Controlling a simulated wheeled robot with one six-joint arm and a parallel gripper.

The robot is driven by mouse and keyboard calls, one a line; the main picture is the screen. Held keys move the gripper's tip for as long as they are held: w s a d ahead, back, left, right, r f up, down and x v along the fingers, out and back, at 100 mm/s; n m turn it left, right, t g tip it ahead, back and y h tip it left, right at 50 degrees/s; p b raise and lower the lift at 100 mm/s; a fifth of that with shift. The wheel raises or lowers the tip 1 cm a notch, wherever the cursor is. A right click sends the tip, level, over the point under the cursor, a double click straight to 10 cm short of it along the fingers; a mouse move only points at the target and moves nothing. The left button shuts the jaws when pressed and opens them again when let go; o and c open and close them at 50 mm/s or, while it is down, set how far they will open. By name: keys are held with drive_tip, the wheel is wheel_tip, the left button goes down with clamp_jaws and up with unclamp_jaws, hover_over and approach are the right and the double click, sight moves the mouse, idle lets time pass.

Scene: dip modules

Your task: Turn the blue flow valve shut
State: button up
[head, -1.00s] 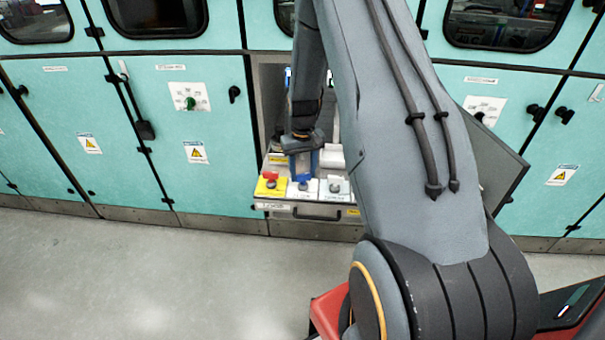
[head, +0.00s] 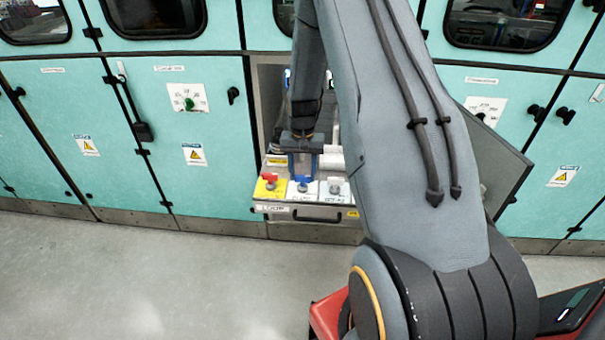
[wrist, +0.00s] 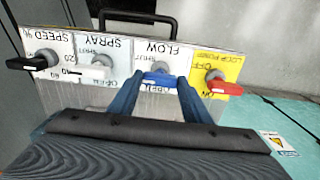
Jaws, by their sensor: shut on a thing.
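The blue flow valve (wrist: 160,79) sits on a white panel plate marked FLOW, which appears upside down in the wrist view. Its handle lies crosswise between the shut and open labels. My gripper (wrist: 158,82) has its two blue fingers on either side of the handle, shut on it. In the head view the blue valve (head: 303,180) shows at the front of the pulled-out drawer panel. My gripper (head: 303,163) comes down just behind it, and its fingertips are hard to make out there.
A red-handled valve (wrist: 225,86) on a yellow plate sits close to my gripper on one side. A white spray handle (wrist: 88,73) and a black speed handle (wrist: 27,64) are on the other. The drawer handle (head: 316,216) is at the front, and an open cabinet door (head: 495,155) stands right.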

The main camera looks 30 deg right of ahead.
sight(302, 176)
drive_tip(key=o, duration=1)
drive_tip(key=shift+o, duration=0.2)
drive_tip(key=shift+r+b, duration=0.85)
drive_tip(key=shift+r, duration=3.1)
drive_tip(key=s+a+r+n, duration=0.3)
drive_tip(key=s+a, duration=0.5)
drive_tip(key=s, duration=0.3)
drive_tip(key=s+a+r+n, duration=0.4)
drive_tip(key=s+a+r, duration=0.1)
drive_tip(key=s+a, duration=0.4)
drive_tip(key=s, duration=0.2)
drive_tip(key=shift+s+a+r+t, duration=0.25)
drive_tip(key=shift+s+r+t, duration=0.1)
drive_tip(key=shift+s+t, duration=0.05)
